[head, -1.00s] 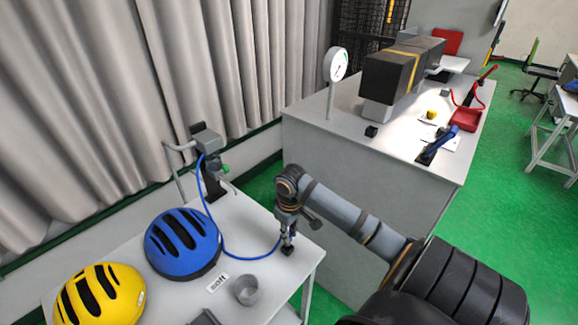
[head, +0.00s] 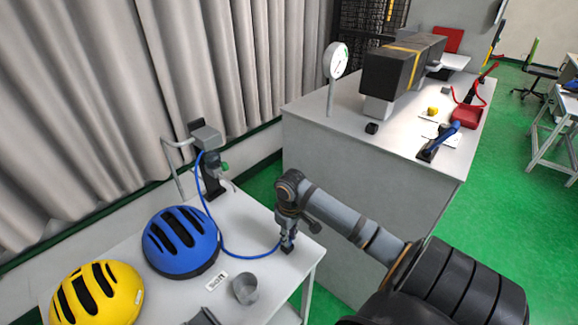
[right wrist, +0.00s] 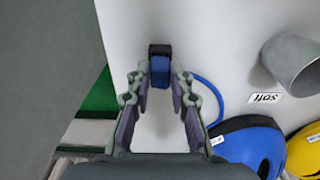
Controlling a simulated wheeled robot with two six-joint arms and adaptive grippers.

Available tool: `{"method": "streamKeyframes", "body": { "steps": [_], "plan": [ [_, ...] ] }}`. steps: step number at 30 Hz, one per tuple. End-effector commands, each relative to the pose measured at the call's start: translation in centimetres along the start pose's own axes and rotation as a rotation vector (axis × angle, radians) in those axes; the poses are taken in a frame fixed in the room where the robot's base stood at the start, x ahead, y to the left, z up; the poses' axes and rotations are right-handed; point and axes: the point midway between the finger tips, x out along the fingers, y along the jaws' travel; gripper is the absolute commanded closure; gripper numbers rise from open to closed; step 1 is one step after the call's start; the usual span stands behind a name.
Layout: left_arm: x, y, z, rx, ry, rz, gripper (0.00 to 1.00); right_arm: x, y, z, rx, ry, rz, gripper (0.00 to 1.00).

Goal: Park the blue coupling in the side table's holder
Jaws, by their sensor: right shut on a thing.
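The blue coupling (right wrist: 159,70) is at the end of a blue hose (right wrist: 208,92). My right gripper (right wrist: 160,84) is shut on it. A black block-like holder (right wrist: 160,50) shows on the side table just past the coupling in the right wrist view. The two look touching or very close; whether the coupling is seated cannot be told. In the head view my right gripper (head: 288,238) points down over the near right corner of the side table (head: 262,222), with the holder (head: 287,249) right under its tips. My left gripper is not in view.
A blue helmet (head: 181,241), a yellow helmet (head: 97,292), a grey cup (head: 245,288) and a "soft" label (head: 216,281) lie left of the gripper. The hose runs to a grey stand (head: 208,165) at the back. A large white bench (head: 370,185) stands to the right.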

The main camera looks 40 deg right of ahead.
Motion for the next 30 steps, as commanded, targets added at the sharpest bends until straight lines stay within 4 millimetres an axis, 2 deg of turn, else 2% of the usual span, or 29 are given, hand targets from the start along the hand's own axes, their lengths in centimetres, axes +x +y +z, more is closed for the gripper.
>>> {"method": "streamKeyframes", "body": {
  "steps": [14,15,20,30],
  "plan": [
    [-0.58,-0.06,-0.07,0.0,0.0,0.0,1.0,0.28,-0.04,-0.01,0.001,0.001,-0.001,0.97],
    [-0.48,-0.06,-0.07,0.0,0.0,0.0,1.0,0.36,-0.02,-0.01,0.001,0.001,0.0,0.76],
    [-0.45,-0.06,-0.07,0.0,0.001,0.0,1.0,0.37,-0.01,-0.01,0.001,0.001,0.0,0.54],
    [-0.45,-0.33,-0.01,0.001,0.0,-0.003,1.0,0.05,0.04,-0.03,0.0,0.001,0.001,0.53]
  ]
}}
